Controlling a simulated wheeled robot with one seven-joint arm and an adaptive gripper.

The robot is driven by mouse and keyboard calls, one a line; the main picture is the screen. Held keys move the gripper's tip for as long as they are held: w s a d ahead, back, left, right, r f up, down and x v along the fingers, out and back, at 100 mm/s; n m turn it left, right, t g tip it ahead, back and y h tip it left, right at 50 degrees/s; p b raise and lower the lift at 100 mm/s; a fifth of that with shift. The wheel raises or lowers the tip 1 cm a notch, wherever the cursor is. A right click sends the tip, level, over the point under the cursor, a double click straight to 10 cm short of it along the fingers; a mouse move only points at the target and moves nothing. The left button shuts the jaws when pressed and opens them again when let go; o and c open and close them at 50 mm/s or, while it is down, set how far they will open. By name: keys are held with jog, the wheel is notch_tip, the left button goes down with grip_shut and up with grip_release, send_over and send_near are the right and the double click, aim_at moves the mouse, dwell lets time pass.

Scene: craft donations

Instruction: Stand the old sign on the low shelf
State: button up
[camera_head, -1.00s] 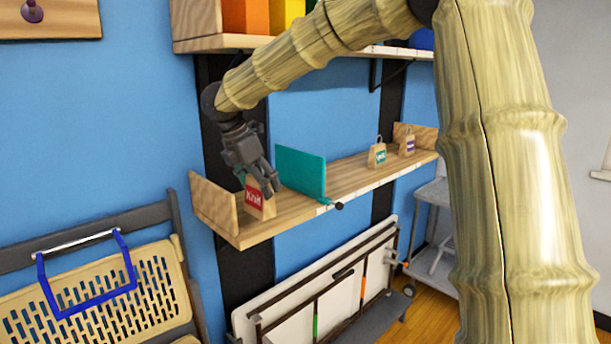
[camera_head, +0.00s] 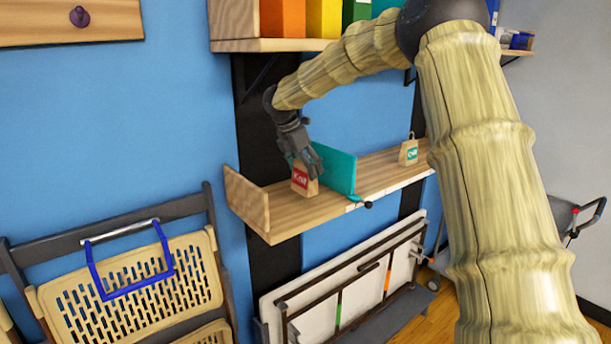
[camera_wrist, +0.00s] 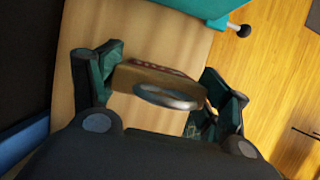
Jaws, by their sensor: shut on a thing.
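A small wooden sign with a red "Knit" label (camera_head: 304,182) is upright at the left part of the low shelf (camera_head: 285,222), left of a teal divider (camera_head: 341,170). My gripper (camera_head: 306,163) is shut on the sign's upper part from above. In the wrist view the sign (camera_wrist: 140,78) is seen from the top, with a metal ring on it and a finger at each side. I cannot tell whether its base touches the shelf board. Another tag-shaped sign with a teal label (camera_head: 409,153) stands on the shelf, right of the divider.
The shelf has a wooden end panel (camera_head: 247,198) at left. A dark-knobbed rod (camera_head: 367,204) sticks out at the divider's front. An upper shelf (camera_head: 290,45) with coloured boxes is above. A folding chair (camera_head: 140,285) and a folded table (camera_head: 345,285) are below.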

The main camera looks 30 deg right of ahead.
aim_at(305, 177)
notch_tip(305, 177, down, 4)
jog(key=shift+w+r+p, duration=0.15)
jog(key=shift+p, duration=0.65)
jog(key=o, duration=1.1)
jog(key=shift+a+r+b, duration=0.15)
jog(key=shift+r+b, duration=0.15)
jog(key=shift+r, duration=0.1)
jog(key=b+v, duration=0.1)
jog(key=v, duration=0.3)
jog(key=shift+a+r+b, duration=0.1)
jog(key=shift+b, duration=0.25)
jog(key=a+b, duration=0.4)
jog(key=a, duration=0.8)
jog(key=shift+s, duration=0.35)
